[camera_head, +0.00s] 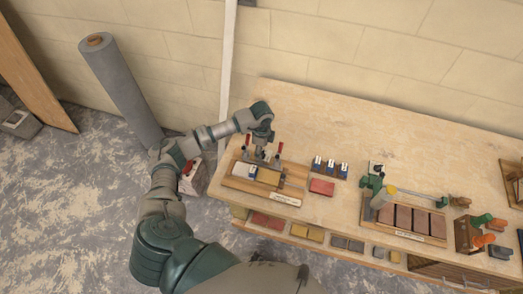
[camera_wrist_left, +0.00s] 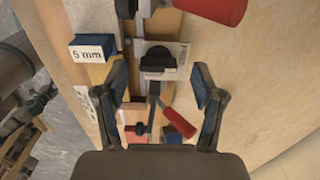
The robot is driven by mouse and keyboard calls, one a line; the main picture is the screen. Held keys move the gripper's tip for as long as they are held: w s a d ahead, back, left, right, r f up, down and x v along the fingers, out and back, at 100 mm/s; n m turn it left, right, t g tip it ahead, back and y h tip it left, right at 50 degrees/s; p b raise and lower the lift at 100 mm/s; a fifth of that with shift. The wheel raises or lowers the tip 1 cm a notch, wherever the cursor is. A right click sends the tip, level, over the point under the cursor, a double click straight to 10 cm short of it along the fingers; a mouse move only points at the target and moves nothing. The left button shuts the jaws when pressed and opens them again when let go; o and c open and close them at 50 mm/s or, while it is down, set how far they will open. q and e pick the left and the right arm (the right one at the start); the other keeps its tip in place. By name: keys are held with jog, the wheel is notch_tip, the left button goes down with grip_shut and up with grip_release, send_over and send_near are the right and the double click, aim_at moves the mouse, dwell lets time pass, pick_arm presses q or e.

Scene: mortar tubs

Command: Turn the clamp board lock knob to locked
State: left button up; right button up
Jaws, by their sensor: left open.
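The clamp board (camera_head: 292,186) is a wooden board with a label, metal clamps and red handles, lying near the left end of the bench. In the left wrist view, a black knob (camera_wrist_left: 156,59) sits on a pale metal plate, between a large red handle (camera_wrist_left: 215,8) and a smaller red handle (camera_wrist_left: 179,119). I cannot tell whether this is the lock knob, or its setting. My left gripper (camera_head: 261,149) is above the board's back part. Its open, empty fingers (camera_wrist_left: 157,92) are on either side of the clamp parts in the wrist view. My right gripper is not in view.
A blue block labelled 5 mm (camera_wrist_left: 92,47) lies beside the clamps. Right of the board are a rack of small blue-and-white items (camera_head: 330,167) and a red block (camera_head: 322,187). A tray of brown tiles (camera_head: 408,220) is further right. The bench's back (camera_head: 350,115) is clear.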

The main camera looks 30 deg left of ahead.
pick_arm(q)
jog(key=shift+f, duration=0.85)
jog(key=c, duration=1.1)
jog(key=shift+c, duration=0.2)
